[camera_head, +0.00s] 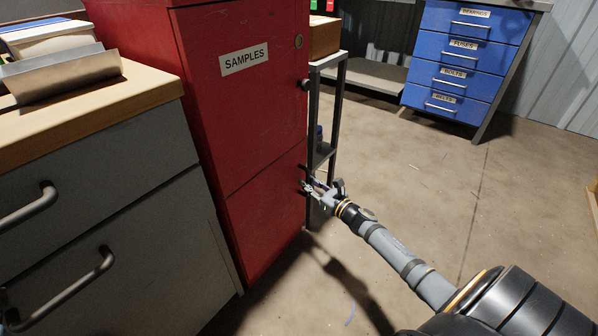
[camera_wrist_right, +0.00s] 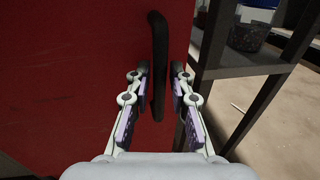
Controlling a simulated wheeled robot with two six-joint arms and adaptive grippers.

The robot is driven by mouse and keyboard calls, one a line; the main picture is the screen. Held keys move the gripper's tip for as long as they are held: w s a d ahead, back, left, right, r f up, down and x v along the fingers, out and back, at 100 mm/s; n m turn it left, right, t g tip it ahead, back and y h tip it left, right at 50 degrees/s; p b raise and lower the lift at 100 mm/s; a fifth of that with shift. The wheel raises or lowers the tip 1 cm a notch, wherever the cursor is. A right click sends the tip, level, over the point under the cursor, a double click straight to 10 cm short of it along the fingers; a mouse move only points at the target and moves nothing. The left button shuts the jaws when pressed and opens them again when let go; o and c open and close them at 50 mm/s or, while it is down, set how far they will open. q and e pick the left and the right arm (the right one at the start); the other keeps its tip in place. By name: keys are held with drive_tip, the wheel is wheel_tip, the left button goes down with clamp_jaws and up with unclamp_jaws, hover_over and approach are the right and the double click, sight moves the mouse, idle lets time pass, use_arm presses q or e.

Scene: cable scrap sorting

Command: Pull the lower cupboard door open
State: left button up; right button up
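The red cupboard (camera_head: 240,130) stands left of centre in the head view, with a "SAMPLES" label on its upper door. Its lower door (camera_head: 265,215), under a seam, looks shut and flush. The lower door's dark upright bar handle (camera_wrist_right: 158,50) shows in the right wrist view. My right gripper (camera_wrist_right: 160,75) is open, its two fingers on either side of the handle's lower part, with small gaps showing. In the head view my right gripper (camera_head: 317,190) is at the door's right edge, partly hiding the handle. My left gripper is not in view.
A grey drawer unit (camera_head: 120,225) with a wooden top and bar handles stands left of the cupboard. A dark metal rack (camera_head: 338,105) stands close on its right, near my right gripper. A blue drawer cabinet (camera_head: 465,60) is at the back. Floor in front is clear.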

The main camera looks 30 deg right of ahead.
drive_tip(key=shift+w+a, duration=0.1)
drive_tip(key=shift+w, duration=0.3)
clamp_jaws()
idle(0.4)
